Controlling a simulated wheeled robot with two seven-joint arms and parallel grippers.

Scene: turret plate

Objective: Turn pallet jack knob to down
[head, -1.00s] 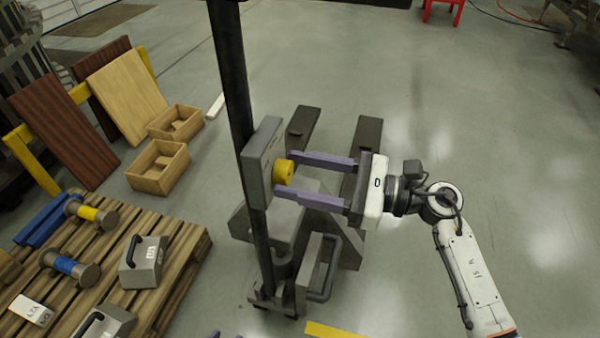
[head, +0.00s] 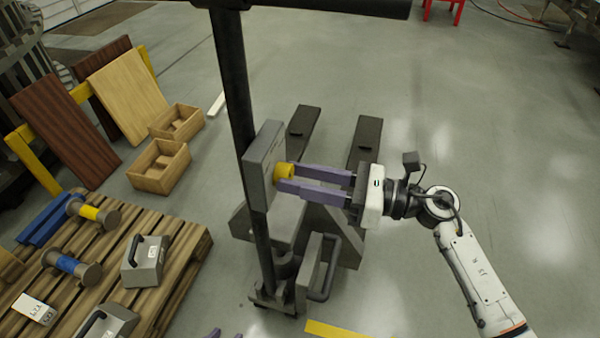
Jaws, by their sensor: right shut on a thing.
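The yellow knob (head: 281,174) sticks out from the right face of a grey box (head: 263,160) on the pallet jack's dark upright post (head: 238,100). My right gripper (head: 288,177) comes in from the right. Its two purple fingers are close together and shut on the knob, partly covering it. The knob's setting and any marks on the box are too small to read. Only the purple fingertips of my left gripper (head: 225,334) show at the bottom edge, apart with nothing visible between them.
The pallet jack's forks (head: 365,140) extend behind the post over open floor. A wooden pallet (head: 185,250) with grey handled blocks and spools stands at the lower left. Wooden boxes (head: 160,166) and leaning boards (head: 127,80) are beyond it.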

